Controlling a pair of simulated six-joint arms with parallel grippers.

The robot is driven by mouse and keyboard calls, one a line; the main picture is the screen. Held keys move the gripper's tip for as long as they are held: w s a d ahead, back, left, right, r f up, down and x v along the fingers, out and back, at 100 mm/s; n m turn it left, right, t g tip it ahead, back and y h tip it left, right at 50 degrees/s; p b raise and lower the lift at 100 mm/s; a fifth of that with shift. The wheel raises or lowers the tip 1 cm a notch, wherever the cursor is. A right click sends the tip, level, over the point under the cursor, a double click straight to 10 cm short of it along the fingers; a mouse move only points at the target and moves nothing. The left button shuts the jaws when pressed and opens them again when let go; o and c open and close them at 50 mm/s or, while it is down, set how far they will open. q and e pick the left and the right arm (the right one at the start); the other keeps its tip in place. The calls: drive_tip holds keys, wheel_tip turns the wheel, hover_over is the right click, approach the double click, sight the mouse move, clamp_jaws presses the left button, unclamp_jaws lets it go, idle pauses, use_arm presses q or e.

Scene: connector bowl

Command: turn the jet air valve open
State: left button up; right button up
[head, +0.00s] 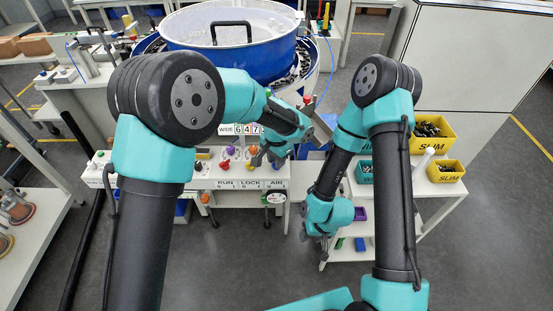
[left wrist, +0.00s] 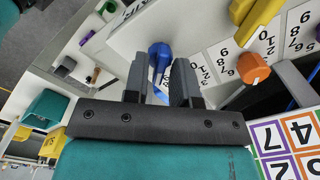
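The control panel (head: 240,172) stands below the bowl feeder, with several coloured knobs and the labels RUN, LOCK and AIR. A blue knob (left wrist: 160,54) shows in the left wrist view; in the head view it is near the right end of the panel, above the AIR label (head: 277,185). I cannot confirm that it is the jet air valve. My left gripper (left wrist: 160,68) is open, with its fingertips on either side of the blue knob; I cannot tell whether they touch it. My right gripper (head: 304,236) hangs low, right of the panel, away from the knobs; its opening is unclear.
An orange knob (left wrist: 253,68) and a yellow handle (left wrist: 258,20) are close to my left gripper. The blue bowl (head: 230,45) is behind the panel. Yellow bins (head: 430,132) sit on the shelf at right, beside my right arm.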

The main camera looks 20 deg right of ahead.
use_arm(q)
clamp_jaws()
drive_tip(key=shift+m, duration=0.4)
drive_tip(key=m, duration=1.7)
idle(0.5)
